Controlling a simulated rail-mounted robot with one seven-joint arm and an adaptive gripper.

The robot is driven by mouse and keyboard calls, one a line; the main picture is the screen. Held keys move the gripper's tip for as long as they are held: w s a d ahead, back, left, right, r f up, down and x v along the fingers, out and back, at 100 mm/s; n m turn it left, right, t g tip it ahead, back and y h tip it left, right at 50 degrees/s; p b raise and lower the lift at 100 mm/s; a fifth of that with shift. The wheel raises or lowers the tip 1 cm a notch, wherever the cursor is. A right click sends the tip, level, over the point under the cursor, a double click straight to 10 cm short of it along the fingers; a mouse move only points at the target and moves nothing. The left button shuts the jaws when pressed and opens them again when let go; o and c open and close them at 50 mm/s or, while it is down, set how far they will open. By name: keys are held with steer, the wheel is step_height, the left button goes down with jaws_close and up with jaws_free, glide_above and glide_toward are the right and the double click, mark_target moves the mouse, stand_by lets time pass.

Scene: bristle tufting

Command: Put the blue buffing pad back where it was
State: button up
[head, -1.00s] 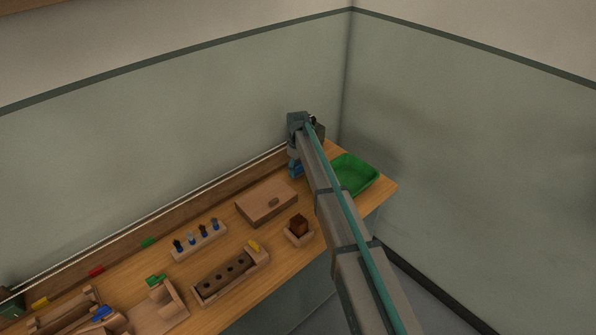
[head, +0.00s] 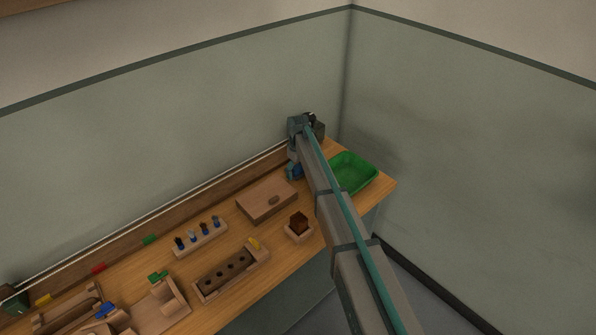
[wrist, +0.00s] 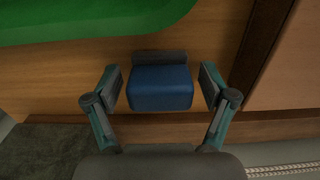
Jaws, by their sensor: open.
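The blue buffing pad (wrist: 160,90) sits on the wooden bench, with a dark grey strip along its far side in the wrist view. My gripper (wrist: 161,84) is open, with one finger on each side of the pad and a visible gap on both sides. In the head view my gripper (head: 293,172) is low over the bench's far right part, left of the green tray (head: 374,180). Only a bit of the blue pad (head: 299,170) shows there, the rest hidden by my arm.
The green tray also fills the top left of the wrist view (wrist: 80,20). A lidded wooden box (head: 262,204) stands left of my gripper. A small holder with a brown block (head: 299,223), a peg rack (head: 199,243) and a holed wooden tray (head: 230,275) stand nearer. Walls close off the back and right.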

mark_target(298, 166)
steer(key=shift+r, duration=0.1)
step_height(298, 166, up, 12)
steer(key=b, duration=0.4)
steer(key=shift+r, duration=0.1)
stand_by(0.4)
